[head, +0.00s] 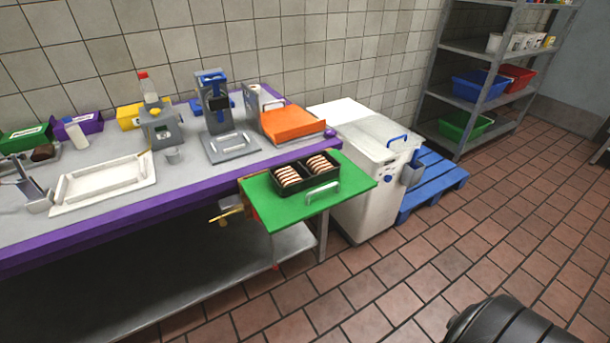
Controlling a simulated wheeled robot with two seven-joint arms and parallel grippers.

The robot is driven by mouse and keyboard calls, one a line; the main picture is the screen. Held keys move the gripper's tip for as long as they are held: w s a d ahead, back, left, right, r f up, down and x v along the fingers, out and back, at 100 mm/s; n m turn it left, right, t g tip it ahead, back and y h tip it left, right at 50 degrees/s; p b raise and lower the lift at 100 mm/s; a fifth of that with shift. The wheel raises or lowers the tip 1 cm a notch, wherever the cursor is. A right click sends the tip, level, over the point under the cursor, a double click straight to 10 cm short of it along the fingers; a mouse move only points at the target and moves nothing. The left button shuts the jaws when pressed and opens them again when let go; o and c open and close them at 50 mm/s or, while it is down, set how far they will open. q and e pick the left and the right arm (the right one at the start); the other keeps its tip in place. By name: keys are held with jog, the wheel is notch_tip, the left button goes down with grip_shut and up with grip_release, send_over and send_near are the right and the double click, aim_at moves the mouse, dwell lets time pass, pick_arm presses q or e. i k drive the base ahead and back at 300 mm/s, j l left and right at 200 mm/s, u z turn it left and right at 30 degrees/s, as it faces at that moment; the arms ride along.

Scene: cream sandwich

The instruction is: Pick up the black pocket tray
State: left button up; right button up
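The black pocket tray (305,186) rests on a green board (289,213) that sticks out from the front right of the workbench. It has two compartments side by side, and each holds a row of pale round pieces with dark reddish filling. A light handle (322,192) sits on the green board just in front of the tray. Neither of my grippers shows in the head view.
The purple-edged workbench (190,190) carries a white tray (104,184), a blue-topped press (216,104) and an orange board (292,123). A white chest (368,190) stands right of the green board, by a blue pallet (434,181).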

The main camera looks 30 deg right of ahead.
aim_at(310, 180)
jog(key=l, duration=1.85)
jog(key=k, duration=0.05)
